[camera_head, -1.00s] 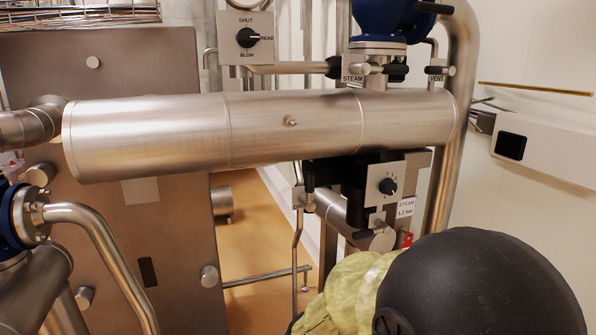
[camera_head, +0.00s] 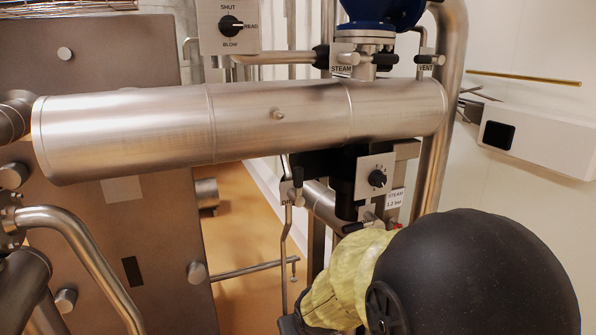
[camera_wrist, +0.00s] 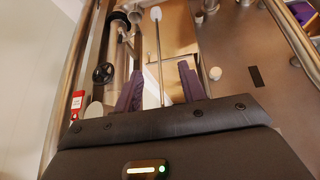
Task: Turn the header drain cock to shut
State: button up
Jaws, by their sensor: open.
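The header drain cock (camera_head: 298,178) is under the long steel header (camera_head: 245,125), beside a partly hidden label that begins "DR". Its dark lever appears roughly upright, and a thin bent drain pipe (camera_head: 285,245) runs down from it. My gripper (camera_wrist: 160,76) is open in the wrist view, with two dark purple fingers apart and nothing between them. Beyond them shows a thin rod with a pale oval end (camera_wrist: 156,14); I cannot tell whether it belongs to the cock. In the head view my arm covers the lower right, and the gripper's fingers are not clearly seen.
A SHUT/READ/BLOW selector (camera_head: 230,26) and the steam and vent valves (camera_head: 430,60) are above the header. A steel panel (camera_head: 100,230) stands left.

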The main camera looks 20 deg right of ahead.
jog(key=w+d+r+t+h, duration=0.1)
jog(key=w+d+r+t, duration=0.35)
jog(key=d+r, duration=0.2)
jog(key=n+t+y+p, duration=0.3)
jog(key=t+y, duration=0.3)
jog(key=t, duration=0.1)
send_near(301, 174)
jog(key=v, duration=0.6)
jog(key=shift+s, duration=0.1)
jog(key=p+x, duration=0.5)
jog(key=x, duration=1.2)
jog(key=shift+w, duration=0.25)
